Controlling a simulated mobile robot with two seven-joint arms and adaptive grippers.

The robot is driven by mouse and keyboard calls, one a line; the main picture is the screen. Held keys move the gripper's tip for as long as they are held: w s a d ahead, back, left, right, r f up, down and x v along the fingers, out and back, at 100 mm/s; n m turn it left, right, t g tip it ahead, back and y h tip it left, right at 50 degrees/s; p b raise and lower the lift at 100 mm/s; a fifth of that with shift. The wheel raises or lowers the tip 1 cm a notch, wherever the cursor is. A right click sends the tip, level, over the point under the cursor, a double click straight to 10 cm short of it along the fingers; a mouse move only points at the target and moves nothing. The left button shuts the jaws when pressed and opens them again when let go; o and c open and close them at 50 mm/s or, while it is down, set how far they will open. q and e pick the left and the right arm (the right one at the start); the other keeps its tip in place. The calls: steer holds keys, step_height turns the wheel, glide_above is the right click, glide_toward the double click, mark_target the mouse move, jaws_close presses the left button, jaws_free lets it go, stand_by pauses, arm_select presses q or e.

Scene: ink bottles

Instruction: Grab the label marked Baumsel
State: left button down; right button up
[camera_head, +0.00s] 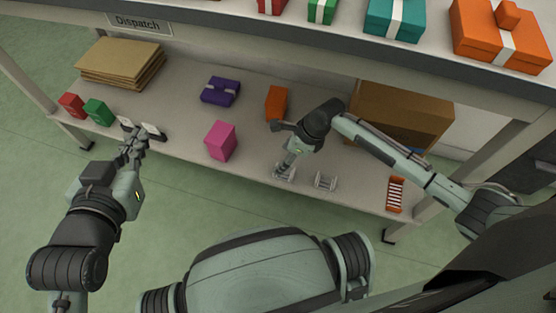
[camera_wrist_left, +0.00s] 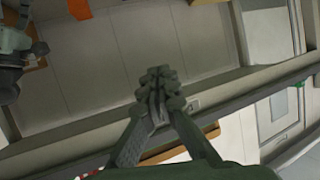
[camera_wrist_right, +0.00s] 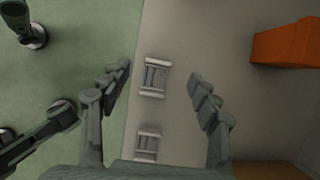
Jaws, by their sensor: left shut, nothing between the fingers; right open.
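No label with the readable word Baumsel shows. Two small white cards (camera_head: 125,122) (camera_head: 152,130) stand at the shelf's front edge; any writing is too small to read. My left gripper (camera_head: 135,136) is shut and empty just in front of them; its closed fingers show in the left wrist view (camera_wrist_left: 158,88). My right gripper (camera_head: 284,176) is open and points down over a small grey stand (camera_head: 278,168). In the right wrist view, this stand (camera_wrist_right: 153,78) lies between the spread fingers (camera_wrist_right: 157,80), apparently untouched. A second grey stand (camera_head: 325,182) is beside it.
An orange rack with white stripes (camera_head: 396,194) lies at the shelf's right front. Pink (camera_head: 221,141), purple (camera_head: 220,91), orange (camera_head: 276,103), green (camera_head: 98,112) and red (camera_head: 71,105) boxes stand on the shelf. An open cardboard box (camera_head: 400,117) stands behind. The upper shelf (camera_head: 300,37) overhangs.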

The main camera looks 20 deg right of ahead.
mark_target(284, 172)
steer(key=shift+b+x, duration=0.4)
steer(key=shift+x, duration=0.75)
steer(key=x, duration=0.1)
steer(key=b+x, duration=0.1)
steer(key=x, duration=0.1)
steer(key=b+x, duration=0.1)
steer(key=shift+s+f, duration=0.2)
steer(key=shift+f, duration=0.2)
arm_select(q)
steer(key=d+r+t+h, duration=0.2)
steer(key=d+r+t, duration=0.1)
steer(key=r, duration=0.4)
steer(key=s+d+r+t+h, duration=0.1)
steer(key=d+r+t+h, duration=0.1)
steer(key=r, duration=0.5)
steer(key=shift+s+d+r+t+h, duration=0.25)
steer(key=shift+d+t+h, duration=0.15)
steer(key=shift+d+t, duration=0.5)
steer(key=shift+a, duration=0.25)
arm_select(e)
steer(key=c, duration=0.8)
